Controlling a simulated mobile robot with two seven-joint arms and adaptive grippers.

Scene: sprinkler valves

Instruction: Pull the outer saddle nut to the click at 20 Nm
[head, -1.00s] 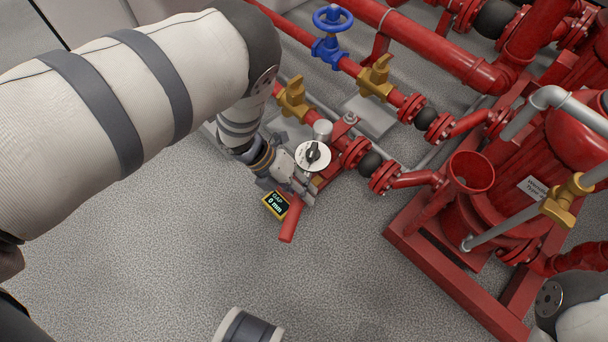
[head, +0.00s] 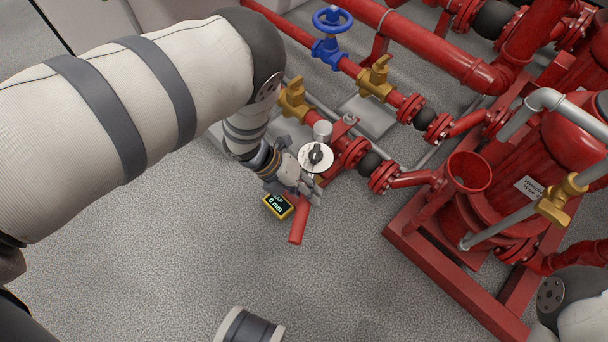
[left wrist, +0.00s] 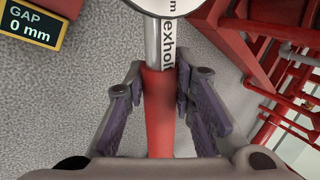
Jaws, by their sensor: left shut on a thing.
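The torque wrench has a red handle (head: 299,224), a silver shaft and a white round dial (head: 316,157). My left gripper (head: 306,187) is shut on the red handle; in the left wrist view its fingers lie on both sides of the handle (left wrist: 158,115). The silver shaft (left wrist: 153,45) runs up under the dial there. A silver cylinder (head: 323,130) stands by the dial, near the red pipe. The saddle nut itself is hidden under the dial and my gripper. My right gripper is out of view.
A small display (head: 278,206) reads GAP 0 mm beside the gripper. Brass valves (head: 293,99) and a flanged red pipe (head: 355,152) are close behind. A red pump frame (head: 440,262) stands to the right. The grey floor in front is clear.

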